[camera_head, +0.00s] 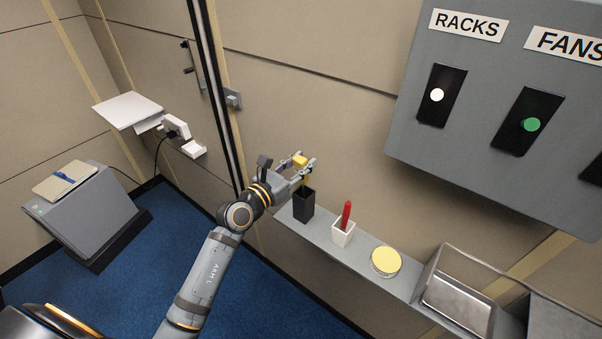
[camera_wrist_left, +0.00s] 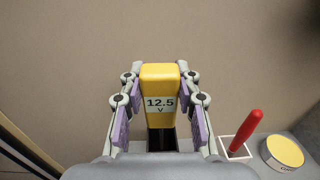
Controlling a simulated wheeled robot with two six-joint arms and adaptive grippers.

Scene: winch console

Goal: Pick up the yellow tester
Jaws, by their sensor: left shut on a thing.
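The yellow tester (camera_head: 300,161) is held by my left gripper (camera_head: 300,168) above the left end of the grey shelf. In the left wrist view the tester (camera_wrist_left: 159,85) stands between the purple-padded fingers of the gripper (camera_wrist_left: 160,100), and its label reads 12.5 V. A black holder (camera_head: 303,206) stands on the shelf right below the tester. It also shows in the left wrist view (camera_wrist_left: 161,140), under the tester. I cannot tell whether the tester's lower end is still inside the holder. My right gripper is not in view.
The grey shelf (camera_head: 375,286) also bears a white holder (camera_head: 343,234) with a red pen-like thing (camera_head: 346,214), a round yellow-topped tin (camera_head: 386,261) and a metal tray (camera_head: 458,303). A grey panel (camera_head: 480,150) with switches hangs above, at the right.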

